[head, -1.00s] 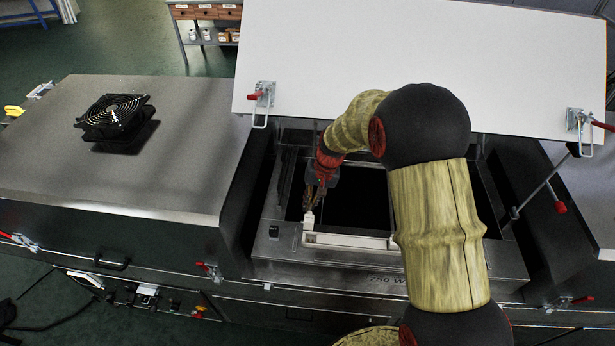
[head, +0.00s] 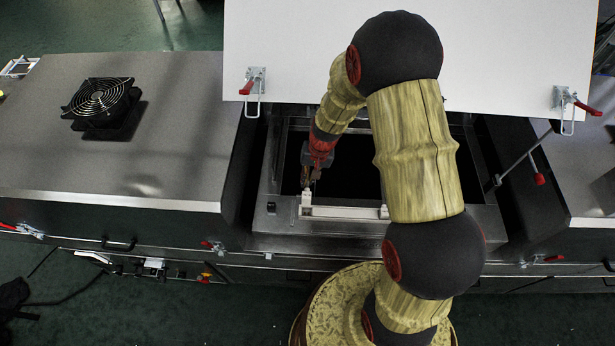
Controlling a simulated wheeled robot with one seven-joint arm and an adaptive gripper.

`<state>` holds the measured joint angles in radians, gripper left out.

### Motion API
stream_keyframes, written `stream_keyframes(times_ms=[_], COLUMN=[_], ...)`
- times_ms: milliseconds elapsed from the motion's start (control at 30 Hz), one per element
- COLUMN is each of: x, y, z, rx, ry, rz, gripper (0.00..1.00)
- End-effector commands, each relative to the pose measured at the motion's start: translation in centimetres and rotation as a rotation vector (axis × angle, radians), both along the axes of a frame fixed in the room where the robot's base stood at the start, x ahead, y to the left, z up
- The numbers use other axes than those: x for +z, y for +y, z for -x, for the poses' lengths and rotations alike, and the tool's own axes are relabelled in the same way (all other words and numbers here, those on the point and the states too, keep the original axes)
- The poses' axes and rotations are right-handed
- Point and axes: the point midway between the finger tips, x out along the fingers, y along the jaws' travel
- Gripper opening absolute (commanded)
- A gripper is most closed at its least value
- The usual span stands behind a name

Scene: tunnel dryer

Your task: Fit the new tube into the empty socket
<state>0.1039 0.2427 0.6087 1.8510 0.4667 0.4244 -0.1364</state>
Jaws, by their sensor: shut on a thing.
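My gripper (head: 312,180) points down into the open dryer bay, just above the white block at the left end of a pale bar. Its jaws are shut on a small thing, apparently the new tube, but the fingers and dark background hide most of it. The pale bar (head: 343,212) runs along the near side of the bay opening. A white end block (head: 306,199) stands upright at its left end, and another white block (head: 384,212) shows at its right end, partly behind my arm. I cannot tell which socket is empty, or whether the held thing touches the left block.
A raised white lid (head: 300,50) with red-handled latches stands behind the bay. A black fan (head: 102,100) sits on the grey dryer top at left. A prop rod (head: 520,162) crosses the right side. The bay's middle is dark and open.

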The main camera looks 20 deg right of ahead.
Motion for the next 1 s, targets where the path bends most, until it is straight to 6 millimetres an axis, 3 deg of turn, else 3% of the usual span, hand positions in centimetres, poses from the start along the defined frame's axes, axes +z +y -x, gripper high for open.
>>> stream_keyframes(times_ms=[400,600,1000], x=[0.4,-2.2,-5.4], y=[0.2,0.1,0.1], z=[0.2,0.2,0.1], rx=[0.003,0.001,0.000], ry=[0.014,0.013,0.011], rz=[0.034,0.032,0.032], gripper=[0.00,0.00,0.00])
